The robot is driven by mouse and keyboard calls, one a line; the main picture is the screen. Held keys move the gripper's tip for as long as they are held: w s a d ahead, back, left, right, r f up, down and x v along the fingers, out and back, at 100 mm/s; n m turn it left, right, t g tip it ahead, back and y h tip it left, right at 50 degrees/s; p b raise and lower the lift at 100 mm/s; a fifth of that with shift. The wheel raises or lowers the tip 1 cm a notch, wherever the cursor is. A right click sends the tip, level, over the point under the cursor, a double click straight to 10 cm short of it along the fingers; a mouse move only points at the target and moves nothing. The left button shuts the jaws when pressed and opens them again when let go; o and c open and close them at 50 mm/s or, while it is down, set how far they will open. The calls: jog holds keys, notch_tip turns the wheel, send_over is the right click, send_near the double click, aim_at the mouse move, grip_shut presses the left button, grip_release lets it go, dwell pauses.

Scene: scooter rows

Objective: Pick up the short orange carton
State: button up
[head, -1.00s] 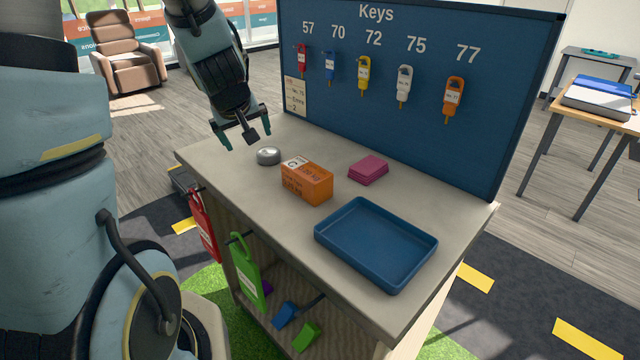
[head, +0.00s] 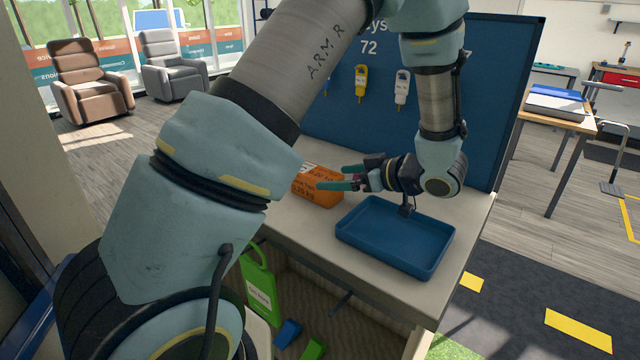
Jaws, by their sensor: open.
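The short orange carton (head: 318,187) sits on the grey counter (head: 300,228), left of the blue tray, with dark print on its side. My arm hides its left part. My gripper (head: 347,177) is open at the carton's right side, its two fingers pointing left. The fingers overlap the carton's right end in the picture. I cannot tell whether they touch it or reach around it.
The empty blue tray (head: 392,262) lies on the counter just right of and below the gripper. The blue key board (head: 480,120) stands along the back edge.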

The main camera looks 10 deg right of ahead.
aim_at(317, 178)
jog(key=shift+p+x, duration=1.2)
jog(key=shift+x, duration=2.6)
jog(key=shift+w+d, duration=0.1)
jog(key=shift+d, duration=0.05)
jog(key=c, duration=1.5)
